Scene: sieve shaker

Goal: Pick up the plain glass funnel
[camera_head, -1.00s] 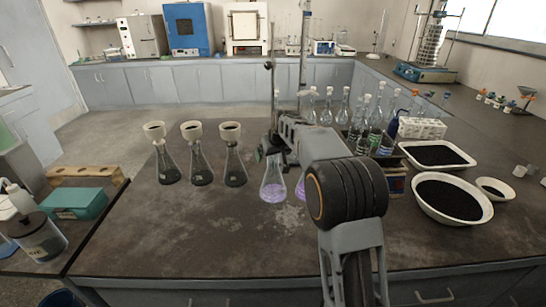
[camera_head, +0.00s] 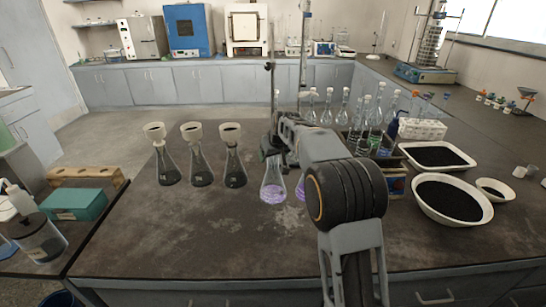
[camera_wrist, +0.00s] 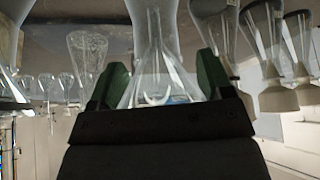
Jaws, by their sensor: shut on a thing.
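The plain glass funnel (camera_wrist: 157,88) is clear and sits between the two green fingertips of my gripper (camera_wrist: 158,90), in the upside-down wrist view. Its cone widens toward the gripper body and its narrow stem points away, toward the top of the picture. My gripper is shut on it. In the camera_head view my gripper (camera_head: 270,148) is above a conical flask with purple liquid (camera_head: 273,187), and I cannot make out the funnel there. Whether the stem is still inside a flask neck is unclear.
A second purple-liquid flask (camera_head: 300,190) is partly hidden by my arm. Three dark flasks with white funnels (camera_head: 201,165) stand to the left. Glass bottles (camera_head: 376,130), a white tray (camera_head: 470,165) and a white bowl of black grains (camera_head: 488,212) are right. The front of the bench is clear.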

